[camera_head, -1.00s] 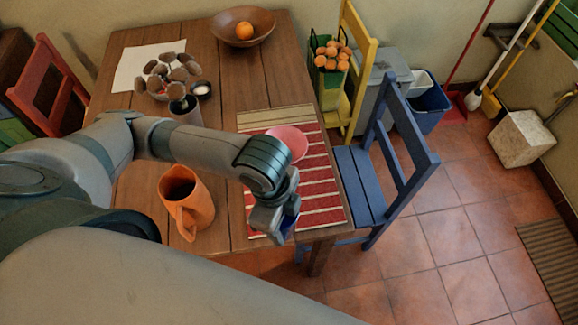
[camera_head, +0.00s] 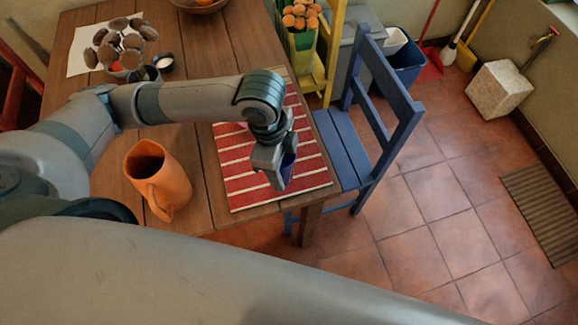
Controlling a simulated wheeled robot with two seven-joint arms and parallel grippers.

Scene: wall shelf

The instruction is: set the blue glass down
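My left arm reaches in from the left over the wooden table. Its gripper (camera_head: 276,178) points down over the front right part of the red-and-white striped mat (camera_head: 243,185). A dark blue sliver of the blue glass (camera_head: 289,165) shows at the gripper's right side, between the fingers. The rest of the glass is hidden by the gripper, and I cannot tell whether its base touches the mat. A small pink edge of a bowl (camera_head: 243,125) shows on the mat behind my arm. My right gripper is not in view.
An orange pitcher (camera_head: 160,185) stands on the table (camera_head: 205,205) left of the mat. A blue chair (camera_head: 345,145) stands close to the table's right edge.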

